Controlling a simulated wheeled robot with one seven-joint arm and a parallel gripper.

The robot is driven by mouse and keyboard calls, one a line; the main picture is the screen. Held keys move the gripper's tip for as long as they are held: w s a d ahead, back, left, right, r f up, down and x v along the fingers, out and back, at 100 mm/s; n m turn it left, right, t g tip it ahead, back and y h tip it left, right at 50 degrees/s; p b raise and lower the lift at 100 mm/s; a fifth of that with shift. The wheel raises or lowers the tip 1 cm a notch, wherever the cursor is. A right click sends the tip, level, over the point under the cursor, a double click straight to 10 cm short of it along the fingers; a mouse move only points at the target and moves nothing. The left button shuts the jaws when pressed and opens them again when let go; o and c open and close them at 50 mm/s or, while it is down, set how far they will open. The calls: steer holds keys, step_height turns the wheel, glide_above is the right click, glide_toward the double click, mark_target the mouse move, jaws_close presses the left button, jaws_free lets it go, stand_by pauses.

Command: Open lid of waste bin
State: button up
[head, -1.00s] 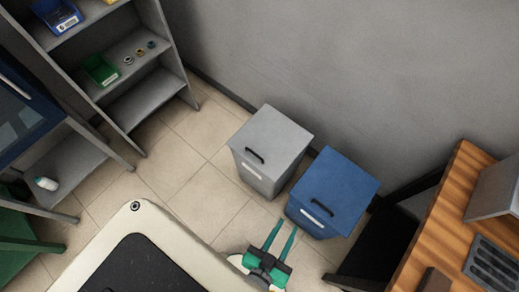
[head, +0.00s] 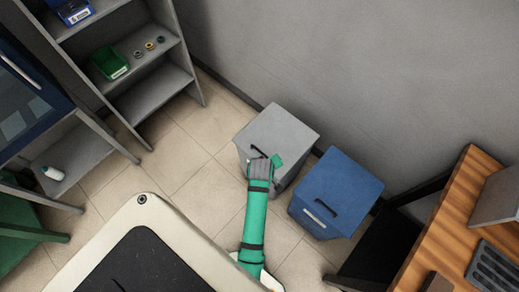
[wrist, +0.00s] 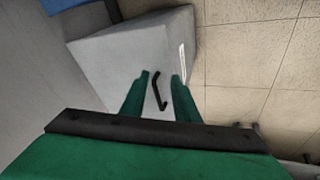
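A grey bin (head: 275,130) with a flat lid and a black bar handle (head: 258,152) stands by the wall, its lid down. A blue bin (head: 342,180) with a similar black handle stands to its right, also closed. The task does not say which is the waste bin. My gripper (head: 268,160) is over the front of the grey lid, and my arm hides part of that bin. In the wrist view, my gripper (wrist: 161,75) is open, and the black handle (wrist: 157,92) shows between its two green fingers. I cannot tell whether the fingers are level with the handle or above it.
A grey shelf (head: 150,95) with a green bin stands at the left. A wooden desk (head: 440,220) is at the right, close to the blue bin. A wall rises behind both bins. Tiled floor (head: 185,160) is free left of the grey bin.

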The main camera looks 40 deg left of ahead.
mark_target(260, 152)
steer(key=w+a+r+n+g+h, duration=0.2)
steer(key=w+a+r+n, duration=0.15)
steer(key=a+r, duration=0.4)
steer(key=x, duration=0.7)
steer(key=a+x, duration=0.1)
steer(key=x, duration=0.3)
steer(key=shift+s+a+f, duration=0.1)
steer(key=shift+s+f, duration=0.25)
steer(key=shift+f, duration=0.05)
steer(key=shift+w, duration=0.1)
jaws_close()
